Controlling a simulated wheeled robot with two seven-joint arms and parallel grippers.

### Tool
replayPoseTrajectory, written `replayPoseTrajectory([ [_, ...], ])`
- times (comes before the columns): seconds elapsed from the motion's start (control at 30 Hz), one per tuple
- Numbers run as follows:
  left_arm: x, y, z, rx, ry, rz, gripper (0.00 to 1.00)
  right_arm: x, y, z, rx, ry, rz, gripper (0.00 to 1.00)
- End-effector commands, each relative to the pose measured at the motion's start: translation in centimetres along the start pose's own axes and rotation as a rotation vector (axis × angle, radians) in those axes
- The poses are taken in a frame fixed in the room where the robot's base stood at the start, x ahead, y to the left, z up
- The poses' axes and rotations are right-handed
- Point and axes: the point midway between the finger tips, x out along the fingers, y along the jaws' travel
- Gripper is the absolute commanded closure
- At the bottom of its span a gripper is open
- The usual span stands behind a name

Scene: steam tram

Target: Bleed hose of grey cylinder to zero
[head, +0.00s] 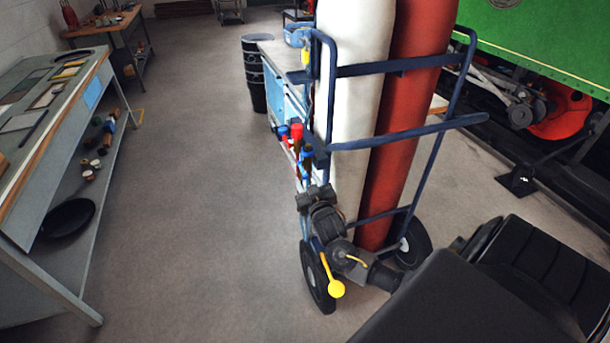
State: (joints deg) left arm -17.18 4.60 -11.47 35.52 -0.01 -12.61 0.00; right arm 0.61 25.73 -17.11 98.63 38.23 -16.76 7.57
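A pale, off-white cylinder (352,70), the greyest of the two, stands in a blue-framed trolley (400,137). A red cylinder (412,90) stands against its right side. Their tops are cut off by the picture's upper edge, and I cannot make out a gauge or a valve on the pale one. Red and blue fittings (296,132) show at the trolley's left side. My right gripper (311,180) is in front of the trolley's lower left, below these fittings. Its fingertips are too small and dark to tell if they hold anything. My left gripper is out of view.
A workbench (62,95) with a lower shelf runs along the left. A black ribbed drum (255,75) and a bench (275,50) stand behind the trolley. A green vehicle (560,40) is at the right. The floor (190,190) between workbench and trolley is clear.

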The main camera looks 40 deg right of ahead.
Motion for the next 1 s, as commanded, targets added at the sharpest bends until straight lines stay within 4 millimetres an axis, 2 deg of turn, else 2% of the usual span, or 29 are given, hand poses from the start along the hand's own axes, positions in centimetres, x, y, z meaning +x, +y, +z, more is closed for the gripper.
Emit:
replayPoseTrajectory([
  [0.1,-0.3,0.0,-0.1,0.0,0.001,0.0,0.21,1.5,0.0,-0.1,-0.002,0.0,-0.001,0.6],
  [0.2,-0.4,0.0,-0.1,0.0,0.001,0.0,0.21,2.1,0.0,-0.1,-0.001,0.001,0.0,0.6],
  [0.53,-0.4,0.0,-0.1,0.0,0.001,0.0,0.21,2.5,0.0,0.0,0.0,0.0,-0.001,0.6],
  [0.83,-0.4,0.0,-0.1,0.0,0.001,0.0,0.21,2.4,0.0,0.0,0.0,0.0,-0.001,0.98],
  [1.0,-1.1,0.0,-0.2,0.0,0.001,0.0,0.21,2.5,0.0,-0.3,-0.001,-0.012,-0.003,1.0],
])
